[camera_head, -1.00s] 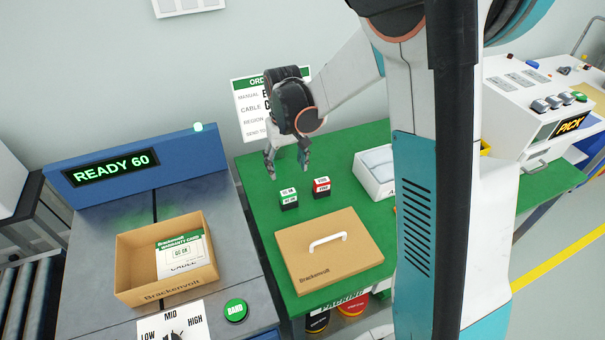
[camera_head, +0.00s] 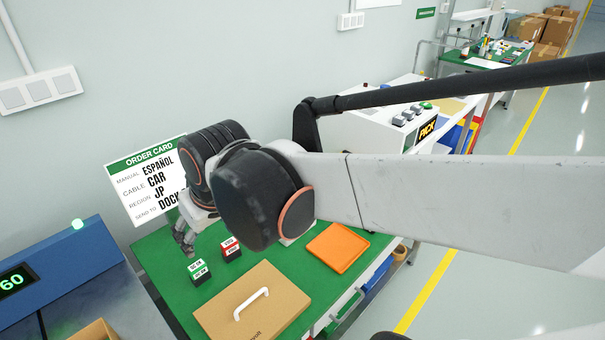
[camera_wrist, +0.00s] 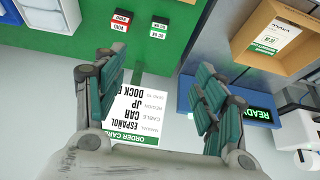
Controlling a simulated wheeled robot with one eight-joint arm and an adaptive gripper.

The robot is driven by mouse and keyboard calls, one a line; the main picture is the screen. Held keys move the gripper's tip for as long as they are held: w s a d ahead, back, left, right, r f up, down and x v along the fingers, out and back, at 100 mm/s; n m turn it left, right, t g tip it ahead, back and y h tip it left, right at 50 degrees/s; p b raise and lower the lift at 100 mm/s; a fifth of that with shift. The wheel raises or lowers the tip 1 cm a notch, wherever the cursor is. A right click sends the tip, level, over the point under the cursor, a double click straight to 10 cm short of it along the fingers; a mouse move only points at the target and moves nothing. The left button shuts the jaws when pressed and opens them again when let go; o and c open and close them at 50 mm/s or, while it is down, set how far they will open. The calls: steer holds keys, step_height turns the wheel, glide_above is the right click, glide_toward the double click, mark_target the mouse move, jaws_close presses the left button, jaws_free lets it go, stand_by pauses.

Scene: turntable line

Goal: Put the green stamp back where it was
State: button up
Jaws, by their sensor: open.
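The green stamp (camera_head: 199,271), a small block with a green and white top and a black base, stands upright on the green table (camera_head: 160,254). It also shows in the wrist view (camera_wrist: 159,28), beyond my fingers. A red stamp (camera_head: 231,248) stands beside it, a little apart, and also shows in the wrist view (camera_wrist: 121,22). My gripper (camera_head: 186,245) is open and empty, behind and slightly left of the green stamp in the head view. In the wrist view my gripper (camera_wrist: 165,88) has its fingers wide apart with nothing between them.
A cardboard lid with a white handle (camera_head: 266,308) lies in front of the stamps. An orange tray (camera_head: 338,247) lies to the right. The order card (camera_head: 148,180) is behind my gripper. An open carton (camera_wrist: 268,40) and the blue display unit (camera_wrist: 225,103) are at the wrist view's right.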

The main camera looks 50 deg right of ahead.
steer(key=s+t, duration=0.2)
steer(key=s, duration=0.4)
